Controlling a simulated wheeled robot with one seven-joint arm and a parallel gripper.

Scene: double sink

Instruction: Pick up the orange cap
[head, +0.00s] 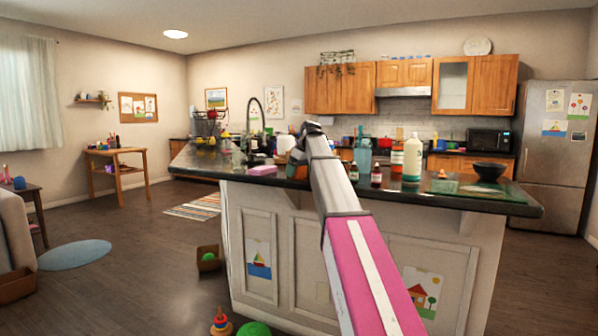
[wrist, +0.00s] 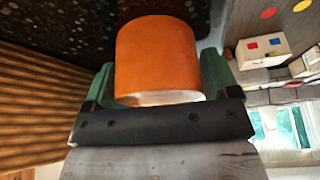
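The orange cap (wrist: 157,60) is a plain orange cylinder that fills the middle of the wrist view. Its pale open end faces my gripper's dark palm bar. My gripper (wrist: 158,72) has a green finger on each side of the cap, and both appear to press against it. The fingertips are mostly hidden behind the cap. In the head view, my arm reaches over the island counter (head: 520,203) and hides the gripper's fingers. I cannot make out the cap for sure there.
A white bottle (head: 412,160), a small dark bottle (head: 376,176) and a black bowl (head: 489,171) stand right of my arm. A pink sponge (head: 262,170) and a tall faucet (head: 248,120) are to its left. A green ball (head: 254,329) lies on the floor.

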